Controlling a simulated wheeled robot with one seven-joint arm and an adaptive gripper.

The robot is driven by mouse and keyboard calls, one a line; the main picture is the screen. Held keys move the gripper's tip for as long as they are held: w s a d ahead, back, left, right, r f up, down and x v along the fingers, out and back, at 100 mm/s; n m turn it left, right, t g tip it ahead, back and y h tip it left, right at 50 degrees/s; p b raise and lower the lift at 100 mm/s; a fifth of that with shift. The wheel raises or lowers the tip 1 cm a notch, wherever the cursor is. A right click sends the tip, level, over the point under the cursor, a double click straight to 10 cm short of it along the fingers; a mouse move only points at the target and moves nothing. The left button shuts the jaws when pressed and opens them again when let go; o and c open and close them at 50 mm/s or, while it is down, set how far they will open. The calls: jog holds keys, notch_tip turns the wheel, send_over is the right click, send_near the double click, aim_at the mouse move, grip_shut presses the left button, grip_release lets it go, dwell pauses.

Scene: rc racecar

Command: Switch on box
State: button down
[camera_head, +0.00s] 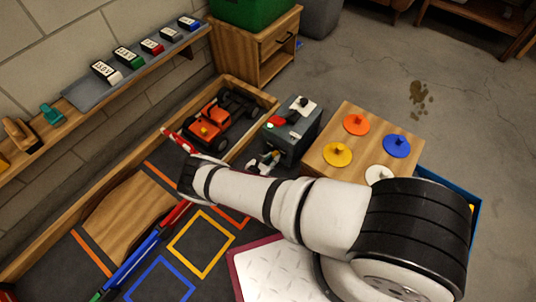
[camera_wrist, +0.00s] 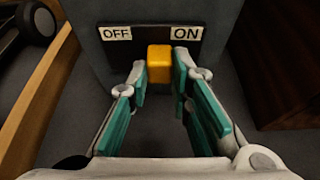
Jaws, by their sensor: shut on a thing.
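The grey box (camera_head: 302,142) stands on the floor mat in the head view, at the right end of the wooden-edged track. In the wrist view the box's dark face (camera_wrist: 220,12) carries an OFF label (camera_wrist: 115,33) at left and an ON label (camera_wrist: 186,33) at right. A yellow switch knob (camera_wrist: 159,64) sits between the labels, slightly nearer ON. My gripper (camera_wrist: 160,72) has its teal-padded fingers on both sides of the knob and is shut on it. In the head view my gripper (camera_head: 263,163) is low at the box's front and small; the knob is not clear there.
A red racecar (camera_head: 208,125) stands left of the box inside the wooden border (camera_head: 160,145). A wooden table (camera_head: 325,155) with coloured round knobbed pieces stands close at right. A wooden cabinet (camera_head: 235,55) stands behind. Open concrete floor lies at upper right.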

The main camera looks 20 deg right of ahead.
jog(key=c, duration=1.4)
grip_release()
jog(key=shift+s+d, duration=0.15)
jog(key=shift+s, duration=0.05)
jog(key=shift+c, duration=0.2)
jog(key=v, duration=1.2)
jog(key=shift+f, duration=0.15)
